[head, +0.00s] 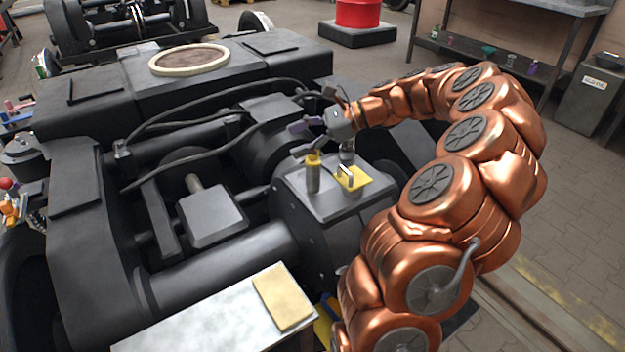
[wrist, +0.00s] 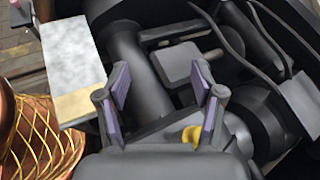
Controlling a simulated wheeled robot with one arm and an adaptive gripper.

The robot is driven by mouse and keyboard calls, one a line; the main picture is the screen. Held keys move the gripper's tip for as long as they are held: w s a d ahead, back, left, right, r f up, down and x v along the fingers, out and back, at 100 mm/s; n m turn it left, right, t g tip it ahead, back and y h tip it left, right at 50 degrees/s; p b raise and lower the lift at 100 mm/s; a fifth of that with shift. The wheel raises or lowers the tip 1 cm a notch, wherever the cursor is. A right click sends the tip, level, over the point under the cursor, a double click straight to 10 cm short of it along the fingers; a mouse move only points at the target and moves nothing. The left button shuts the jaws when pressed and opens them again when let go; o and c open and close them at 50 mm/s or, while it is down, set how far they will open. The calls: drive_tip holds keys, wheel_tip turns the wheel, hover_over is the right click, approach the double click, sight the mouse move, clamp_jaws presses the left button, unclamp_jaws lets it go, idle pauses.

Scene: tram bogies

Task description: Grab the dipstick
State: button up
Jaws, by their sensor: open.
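A short grey upright post with a yellow top (head: 313,160) stands on the dark gearbox housing (head: 325,200) and looks like the dipstick. A yellow spot, likely the same top (wrist: 192,135), shows low in the wrist view, beside the right finger. How far down the post goes is hidden. My gripper (head: 306,134) is above the housing, close over the yellow top. Its purple-padded fingers are apart with nothing held between them, as the wrist view (wrist: 160,85) also shows.
A yellow plate with a metal piece on it (head: 352,179) lies just right of the post. Black cables (head: 200,150) cross the bogie frame (head: 90,230) to the left. A pale bench top with a yellowish pad (head: 284,296) is in front.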

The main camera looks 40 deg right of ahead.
sight(319, 149)
drive_tip(key=d+f+m+t+b, duration=0.1)
drive_tip(key=d+f, duration=0.1)
drive_tip(key=d, duration=0.2)
drive_tip(key=d+f+m+t+b, duration=0.1)
drive_tip(key=d+f+m, duration=0.1)
drive_tip(key=d+f, duration=0.1)
drive_tip(key=d+f+m+t+h+b, duration=0.1)
drive_tip(key=d+f+m, duration=0.1)
drive_tip(key=d, duration=0.3)
drive_tip(key=shift+s+f, duration=0.25)
drive_tip(key=shift+s, duration=0.1)
drive_tip(key=b+x, duration=0.1)
drive_tip(key=x, duration=0.1)
drive_tip(key=b+x, duration=0.1)
drive_tip(key=x, duration=0.1)
drive_tip(key=b+x, duration=0.1)
drive_tip(key=x, duration=0.1)
drive_tip(key=shift+w+d, duration=0.2)
drive_tip(key=shift+w, duration=0.3)
drive_tip(key=shift+w+a+f+b, duration=0.1)
drive_tip(key=shift+w+a+b, duration=0.2)
drive_tip(key=shift+w+a, duration=0.1)
clamp_jaws()
